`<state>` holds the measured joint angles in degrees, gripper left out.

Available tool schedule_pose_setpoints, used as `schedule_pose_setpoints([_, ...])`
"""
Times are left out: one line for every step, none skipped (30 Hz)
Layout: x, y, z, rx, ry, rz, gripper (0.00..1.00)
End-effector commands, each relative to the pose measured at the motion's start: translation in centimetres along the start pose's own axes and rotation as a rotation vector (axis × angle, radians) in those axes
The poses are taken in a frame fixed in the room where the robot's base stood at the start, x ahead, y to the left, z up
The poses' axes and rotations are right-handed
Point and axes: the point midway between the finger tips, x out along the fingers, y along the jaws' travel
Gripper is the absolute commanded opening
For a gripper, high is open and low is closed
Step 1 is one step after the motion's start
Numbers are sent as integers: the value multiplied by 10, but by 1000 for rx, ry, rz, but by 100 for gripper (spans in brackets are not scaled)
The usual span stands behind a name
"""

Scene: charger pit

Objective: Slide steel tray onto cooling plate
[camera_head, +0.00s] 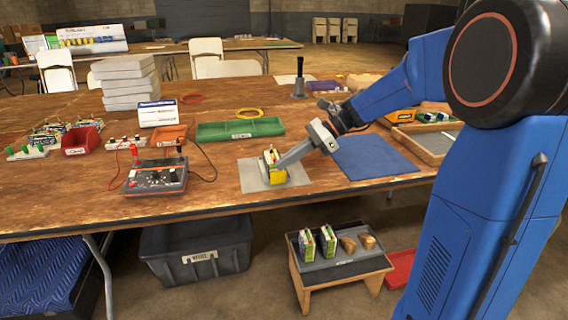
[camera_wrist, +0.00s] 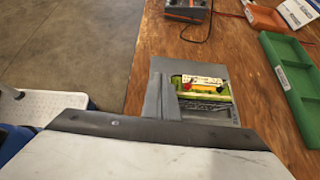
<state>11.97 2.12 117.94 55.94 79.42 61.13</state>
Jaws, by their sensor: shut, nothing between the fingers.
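A flat grey plate (camera_head: 251,178) lies on the wooden table near its front edge; it also shows in the wrist view (camera_wrist: 236,117). A small yellow-green block (camera_head: 277,177) with a white and red part on top sits on it; it also shows in the wrist view (camera_wrist: 202,82). I cannot tell for sure which grey piece is the steel tray and which the cooling plate. My gripper (camera_head: 281,163) is shut and empty, its tip low beside the block. In the wrist view my gripper (camera_wrist: 163,97) stands at the block's left; contact is unclear.
A green tray (camera_head: 240,129) lies behind the plate and a blue mat (camera_head: 369,157) to its right. A meter box (camera_head: 156,177) with cables stands to the left. A low stool (camera_head: 338,265) with several items stands on the floor in front, beside a dark bin (camera_head: 196,248).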

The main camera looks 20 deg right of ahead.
Motion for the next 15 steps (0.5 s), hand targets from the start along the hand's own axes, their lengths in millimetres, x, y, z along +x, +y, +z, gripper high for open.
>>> schedule_pose_setpoints([-6,-1,-4,1,-1,-3,0])
schedule_pose_setpoints([-10,-1,-6,1,-1,-3,0])
schedule_pose_setpoints([-15,-1,-10,1,-1,-4,0])
schedule_pose_setpoints([-20,-1,-12,1,-1,-5,0])
schedule_pose_setpoints([-24,-1,-15,2,-2,-5,0])
schedule_pose_setpoints([-30,-1,-19,1,-2,-4,0])
schedule_pose_setpoints([-34,-1,-22,0,-1,-5,0])
schedule_pose_setpoints([-38,-1,-25,0,-1,-5,0])
schedule_pose_setpoints([-44,-1,-28,0,-2,-4,0])
schedule_pose_setpoints([-48,-1,-31,1,-2,-4,0])
schedule_pose_setpoints([-52,-1,-34,1,-2,-5,0])
schedule_pose_setpoints([-57,-1,-38,1,-3,-4,0])
schedule_pose_setpoints([-62,-1,-41,1,-3,-4,0])
schedule_pose_setpoints([-66,-1,-44,0,-3,-4,0])
schedule_pose_setpoints([-70,-1,-47,0,-2,-4,0])
